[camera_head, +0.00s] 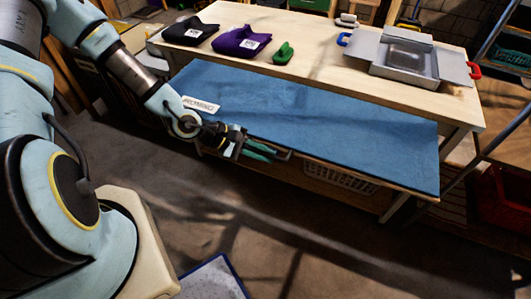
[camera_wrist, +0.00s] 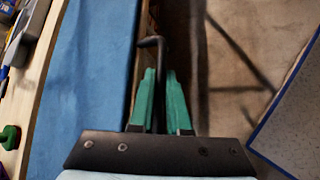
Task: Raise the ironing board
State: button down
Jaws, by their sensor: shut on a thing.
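The ironing board is a long panel with a blue cover (camera_head: 330,120), along the front of the wooden workbench. It appears to sit a little below the bench top. A white label (camera_head: 201,104) lies at its left end. A dark handle (camera_head: 284,154) projects from the board's front edge; in the wrist view it shows as a bent black rod (camera_wrist: 152,42). My gripper (camera_head: 264,152) is at this front edge, its green fingers (camera_wrist: 161,82) closed around the handle. The fingers hide part of the handle. The blue cover (camera_wrist: 82,85) fills the left of the wrist view.
On the workbench (camera_head: 320,50) lie a black folded garment (camera_head: 190,31), a purple one (camera_head: 240,41), a green object (camera_head: 284,53) and a grey metal case (camera_head: 410,58). A white basket (camera_head: 340,177) stands below the board. A blue-edged mat (camera_head: 214,280) lies on otherwise clear floor.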

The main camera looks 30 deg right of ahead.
jog(key=shift+r, duration=0.25)
jog(key=c, duration=1.2)
grip_release()
jog(key=shift+r, duration=0.1)
jog(key=o, duration=0.3)
jog(key=shift+w+a, duration=0.1)
jog(key=shift+w, duration=0.05)
jog(key=shift+w+a+r, duration=0.1)
jog(key=shift+w+a, duration=0.05)
jog(key=shift+a, duration=0.05)
jog(key=p+v, duration=0.3)
jog(key=v, duration=0.7)
jog(key=shift+s+p, duration=0.2)
jog(key=shift+p, duration=0.2)
jog(key=shift+a, duration=0.1)
